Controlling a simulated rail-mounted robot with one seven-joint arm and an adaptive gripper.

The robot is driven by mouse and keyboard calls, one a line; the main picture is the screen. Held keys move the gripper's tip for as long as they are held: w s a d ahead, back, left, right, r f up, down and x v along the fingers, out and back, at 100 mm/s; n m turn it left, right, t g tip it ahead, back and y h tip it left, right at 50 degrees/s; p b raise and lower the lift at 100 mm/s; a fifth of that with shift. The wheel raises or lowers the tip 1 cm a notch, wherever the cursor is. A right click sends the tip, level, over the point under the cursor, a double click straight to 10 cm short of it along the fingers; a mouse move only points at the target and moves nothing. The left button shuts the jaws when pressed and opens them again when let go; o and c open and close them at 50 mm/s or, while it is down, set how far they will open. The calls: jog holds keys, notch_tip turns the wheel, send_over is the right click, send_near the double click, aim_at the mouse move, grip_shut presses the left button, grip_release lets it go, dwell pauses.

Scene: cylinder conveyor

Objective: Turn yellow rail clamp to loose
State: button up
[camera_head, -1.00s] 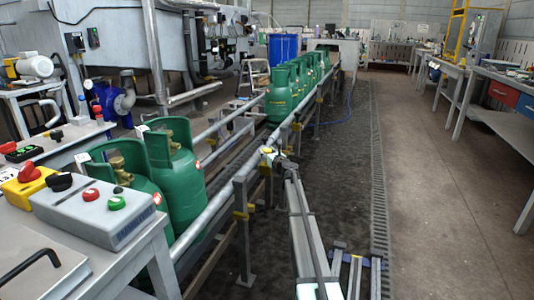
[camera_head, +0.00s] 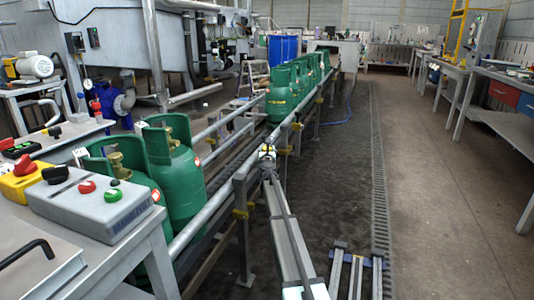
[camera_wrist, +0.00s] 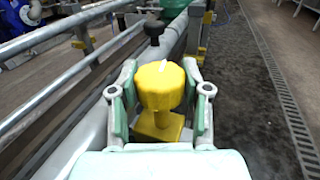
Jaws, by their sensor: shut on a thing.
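The yellow rail clamp (camera_wrist: 161,84) has a rounded knob with a small white mark on top, above a narrower yellow stem and base. It sits beside the grey guide rail (camera_wrist: 88,128) in the wrist view. My gripper (camera_wrist: 160,74) has one finger on each side of the knob and is shut on it. In the head view my gripper (camera_head: 267,152) is at the conveyor's near rail (camera_head: 212,208) and mostly hides the clamp. I cannot read from the mark whether the clamp is tight or loose.
A dark knob (camera_wrist: 153,29) stands beyond the clamp. Green gas cylinders (camera_head: 186,176) stand on the conveyor, with several more farther along (camera_head: 281,94). A grey control box (camera_head: 91,203) is at the lower left. The floor to the right (camera_head: 440,200) is clear.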

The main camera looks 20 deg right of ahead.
jog(key=shift+w+m+g+h, duration=0.15)
jog(key=shift+m+g+h, duration=0.65)
jog(key=shift+m+h, duration=0.5)
jog(key=shift+h, duration=0.5)
jog(key=o, duration=1.2)
jog(key=shift+c, duration=0.2)
notch_tip(320, 180, up, 10)
